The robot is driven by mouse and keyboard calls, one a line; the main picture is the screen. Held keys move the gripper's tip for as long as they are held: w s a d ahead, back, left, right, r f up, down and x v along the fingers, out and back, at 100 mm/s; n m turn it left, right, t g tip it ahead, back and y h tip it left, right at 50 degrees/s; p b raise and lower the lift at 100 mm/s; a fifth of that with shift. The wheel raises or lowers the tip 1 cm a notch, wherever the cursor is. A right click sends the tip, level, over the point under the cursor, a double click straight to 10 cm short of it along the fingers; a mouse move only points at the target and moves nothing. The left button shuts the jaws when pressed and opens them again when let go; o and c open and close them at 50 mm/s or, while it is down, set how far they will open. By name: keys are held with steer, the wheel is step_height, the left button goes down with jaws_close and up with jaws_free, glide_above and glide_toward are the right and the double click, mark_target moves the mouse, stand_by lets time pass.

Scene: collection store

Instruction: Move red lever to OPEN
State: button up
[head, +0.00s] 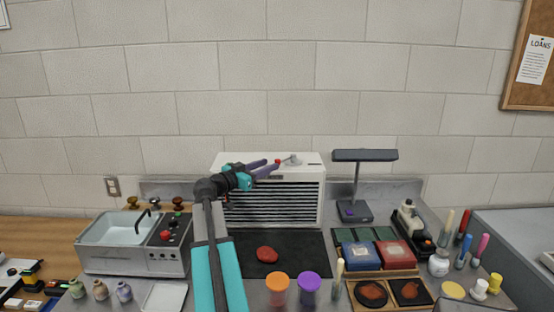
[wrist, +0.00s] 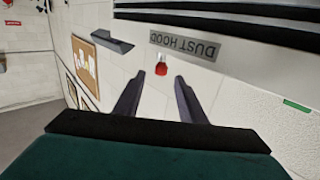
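The white dust hood (head: 316,172) stands at the back of the bench, with a slatted front. The lever's small red knob (head: 278,161) is at its top, by a grey pivot (head: 293,160). In the wrist view the red knob (wrist: 161,68) lies just beyond and between my fingertips, below the DUST HOOD label (wrist: 185,46). My gripper (head: 272,167) is at the hood's top, open; the wrist view shows its two dark fingers (wrist: 158,84) apart with nothing between them. A small green strip (wrist: 297,105) is at the right; its lettering is unreadable.
A dark lamp (head: 365,156) stands right of the hood. A dark mat with a red lump (head: 267,254) lies in front. A sink unit (head: 135,243) is at left. Orange-lidded (head: 278,280) and purple-lidded (head: 310,281) jars stand at the front. The space above the hood is clear.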

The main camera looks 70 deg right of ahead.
mark_target(278, 161)
steer(key=p+x, duration=0.2)
steer(key=x, duration=0.4)
steer(key=shift+d, duration=0.25)
steer(key=shift+c, duration=0.2)
